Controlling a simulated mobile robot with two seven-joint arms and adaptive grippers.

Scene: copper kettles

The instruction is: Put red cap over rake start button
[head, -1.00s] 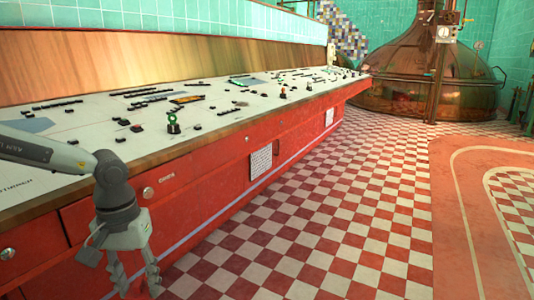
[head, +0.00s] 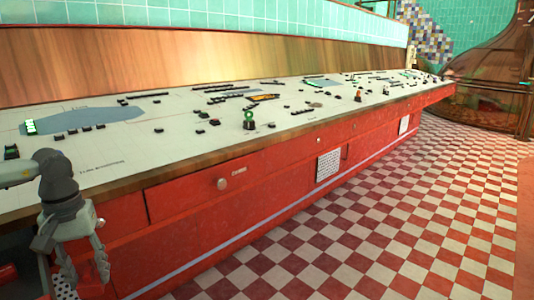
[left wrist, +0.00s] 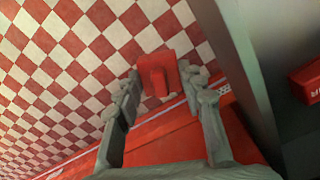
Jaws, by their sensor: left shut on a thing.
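My left gripper (head: 86,280) hangs at the lower left of the head view, in front of the red console front and below the worktop edge. In the left wrist view, its two grey fingers (left wrist: 157,88) are closed on a red cap (left wrist: 157,72) held between the tips. I cannot make the cap out in the head view against the red console. The control panel (head: 180,150) carries many small dark buttons and switches. I cannot tell which one is the rake start button. My right gripper is not in view.
A small green-ringed device (head: 248,119) stands on the panel. A small orange-red knob (head: 358,95) is farther along. A copper kettle (head: 490,85) stands at the far right. The checkered floor (head: 380,220) beside the console is clear. A red box (left wrist: 306,82) shows at the wrist view's right edge.

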